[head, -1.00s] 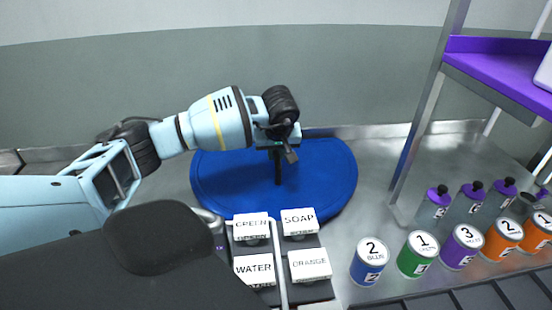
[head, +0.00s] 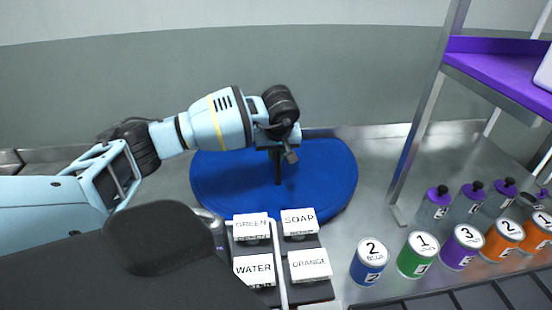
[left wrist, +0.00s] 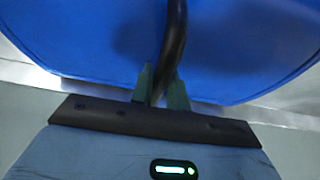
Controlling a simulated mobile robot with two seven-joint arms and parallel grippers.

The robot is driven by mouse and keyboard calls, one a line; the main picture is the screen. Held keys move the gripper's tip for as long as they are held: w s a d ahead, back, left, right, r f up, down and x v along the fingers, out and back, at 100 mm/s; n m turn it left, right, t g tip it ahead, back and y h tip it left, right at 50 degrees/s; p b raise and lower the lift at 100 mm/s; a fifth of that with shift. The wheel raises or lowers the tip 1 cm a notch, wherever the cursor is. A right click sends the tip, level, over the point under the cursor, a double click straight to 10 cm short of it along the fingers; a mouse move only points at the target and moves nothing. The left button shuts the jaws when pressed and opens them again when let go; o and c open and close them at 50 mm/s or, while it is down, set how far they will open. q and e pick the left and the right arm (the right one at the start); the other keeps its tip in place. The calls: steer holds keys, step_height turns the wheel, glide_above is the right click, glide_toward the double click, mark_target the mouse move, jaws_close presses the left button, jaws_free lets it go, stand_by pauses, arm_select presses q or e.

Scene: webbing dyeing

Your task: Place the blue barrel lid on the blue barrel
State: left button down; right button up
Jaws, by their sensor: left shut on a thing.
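The blue barrel lid (head: 325,178) is a large flat blue disc with a black upright handle (head: 277,168) at its middle. My left gripper (head: 277,149) comes down over the lid and is shut on this handle. In the left wrist view, the two fingertips (left wrist: 161,88) close around the dark handle (left wrist: 173,40), with the blue lid (left wrist: 80,40) filling most of the picture. I cannot make out the blue barrel apart from the lid, or whether the lid rests on it. My right gripper is not in view.
White labelled boxes for soap (head: 298,218), water (head: 254,269) and orange (head: 310,264) stand close in front of the lid. Several numbered cans, among them a blue one (head: 369,262), stand at the right. A metal shelf post (head: 428,105) rises right of the lid.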

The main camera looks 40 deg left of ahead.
arm_select(q)
steer(key=shift+r, duration=0.15)
step_height(320, 180, up, 18)
stand_by(0.6)
